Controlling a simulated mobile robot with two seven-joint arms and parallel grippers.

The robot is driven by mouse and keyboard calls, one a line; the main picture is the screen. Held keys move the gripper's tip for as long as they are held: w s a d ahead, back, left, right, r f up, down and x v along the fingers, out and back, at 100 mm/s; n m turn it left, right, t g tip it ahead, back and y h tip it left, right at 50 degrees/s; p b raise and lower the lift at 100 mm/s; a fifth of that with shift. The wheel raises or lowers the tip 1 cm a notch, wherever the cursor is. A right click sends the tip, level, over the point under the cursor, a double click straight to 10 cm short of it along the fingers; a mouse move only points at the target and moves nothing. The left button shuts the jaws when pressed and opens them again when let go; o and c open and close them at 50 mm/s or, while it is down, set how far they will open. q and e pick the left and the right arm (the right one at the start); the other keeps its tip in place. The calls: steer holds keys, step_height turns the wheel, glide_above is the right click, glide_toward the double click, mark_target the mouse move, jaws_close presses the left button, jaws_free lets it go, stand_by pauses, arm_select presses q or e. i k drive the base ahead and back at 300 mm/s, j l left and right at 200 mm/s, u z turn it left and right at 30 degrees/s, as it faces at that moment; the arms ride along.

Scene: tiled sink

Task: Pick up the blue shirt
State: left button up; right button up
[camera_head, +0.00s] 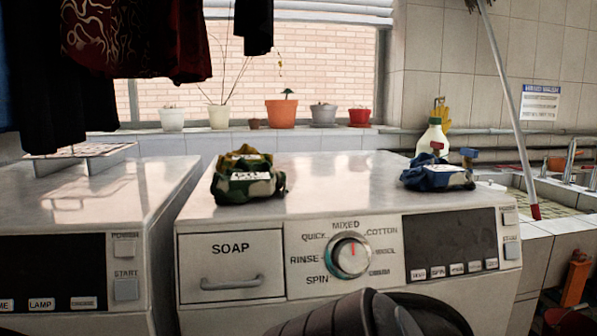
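The blue shirt (437,175) appears as a small folded dark-blue bundle with a pale patch on top. It lies on the right part of the top of the middle washing machine (335,185), near the front edge above the dark display. A camouflage-patterned green and tan folded garment (248,182) lies on the left part of the same top, clearly apart from the blue one. Neither of my grippers is in view, and nothing is seen touching the blue shirt.
A white bottle (433,139) stands behind the blue shirt, near red and blue handles. Dark clothes (135,40) hang at upper left. Flower pots (281,113) line the sill. A dark ribbed object (330,315) is at bottom centre. The machine top between both garments is clear.

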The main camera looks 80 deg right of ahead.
mark_target(427, 172)
steer(key=z, duration=3.35)
